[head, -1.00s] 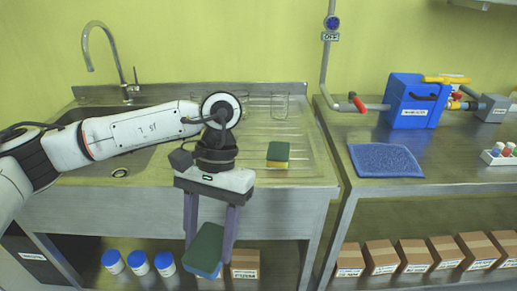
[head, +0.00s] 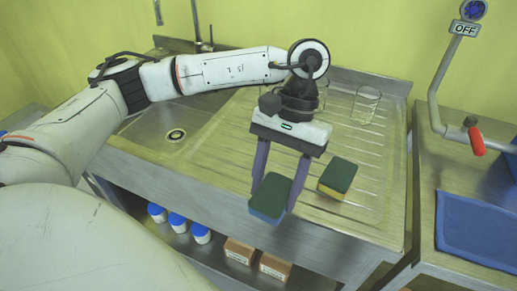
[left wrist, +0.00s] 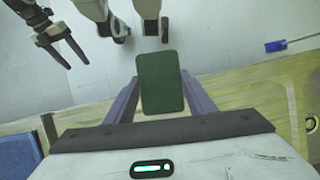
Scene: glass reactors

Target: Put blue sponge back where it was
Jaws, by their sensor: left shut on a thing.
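My left gripper (head: 276,192) is shut on the blue sponge (head: 270,197), which has a dark green top and blue sides. It holds the sponge in front of the sink unit's front edge, beside a second sponge. In the left wrist view the held sponge (left wrist: 161,83) shows its green face between the two purple fingers. The second sponge (head: 337,177), green on top with yellow sides, lies on the ribbed drainboard (head: 240,135), just right of the gripper. My right gripper is not in the head view; a dark open gripper (left wrist: 62,40) shows at the left wrist view's upper left.
A clear glass (head: 365,105) stands at the back of the drainboard. The sink basin (head: 165,125) is to the left. Blue-capped jars (head: 178,222) and boxes (head: 256,262) sit on the lower shelf. A blue mat (head: 478,230) lies on the right counter.

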